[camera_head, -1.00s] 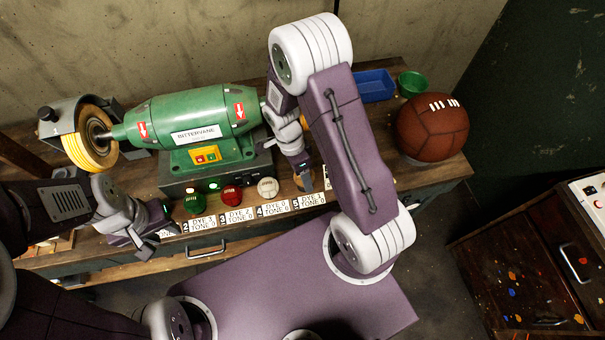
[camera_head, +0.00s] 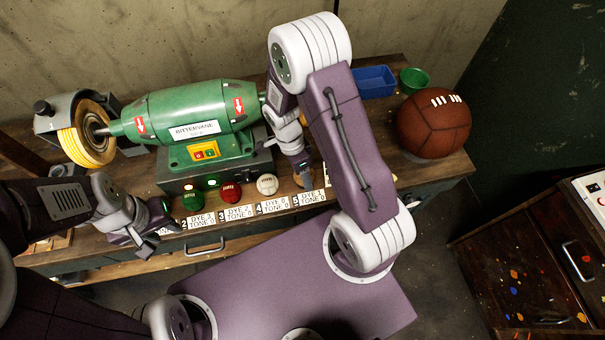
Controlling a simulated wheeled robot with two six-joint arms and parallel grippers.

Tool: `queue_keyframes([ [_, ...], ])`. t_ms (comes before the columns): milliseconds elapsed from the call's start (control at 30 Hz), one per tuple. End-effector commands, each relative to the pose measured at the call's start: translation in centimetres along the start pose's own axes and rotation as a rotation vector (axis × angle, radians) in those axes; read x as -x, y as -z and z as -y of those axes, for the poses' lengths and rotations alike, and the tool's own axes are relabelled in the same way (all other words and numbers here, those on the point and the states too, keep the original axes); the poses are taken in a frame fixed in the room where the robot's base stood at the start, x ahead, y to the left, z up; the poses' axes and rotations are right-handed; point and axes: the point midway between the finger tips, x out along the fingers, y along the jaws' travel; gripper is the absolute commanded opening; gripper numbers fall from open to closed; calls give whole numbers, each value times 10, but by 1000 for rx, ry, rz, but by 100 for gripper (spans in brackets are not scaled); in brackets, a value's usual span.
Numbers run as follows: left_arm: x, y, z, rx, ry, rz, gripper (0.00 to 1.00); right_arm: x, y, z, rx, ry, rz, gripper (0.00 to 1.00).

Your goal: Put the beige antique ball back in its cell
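A green ball (camera_head: 191,200) and a red ball (camera_head: 231,192) stand in the same row.
A green grinder (camera_head: 190,112) with a yellow-edged wheel stands behind the row. A large brown ball (camera_head: 433,122) sits at the bench's right end, near a blue tray (camera_head: 374,82) and a green bowl (camera_head: 414,80). A dark cabinet (camera_head: 525,265) stands at the right.

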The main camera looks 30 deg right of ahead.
Motion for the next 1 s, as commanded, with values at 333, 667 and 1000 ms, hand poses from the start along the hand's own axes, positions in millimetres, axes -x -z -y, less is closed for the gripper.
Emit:
queue_keyframes([
  [333, -5, 0, 0, 0, 0, 0, 36, -6, -1, 1, 0, 0, 0, 29],
  [667, -6, -1, 0, 0, 0, 0, 36, -8, -1, 2, 0, 0, 0, 84],
  [1000, -6, -1, 0, 0, 0, 0, 36, -8, -1, 2, 0, 0, 0, 84],
])
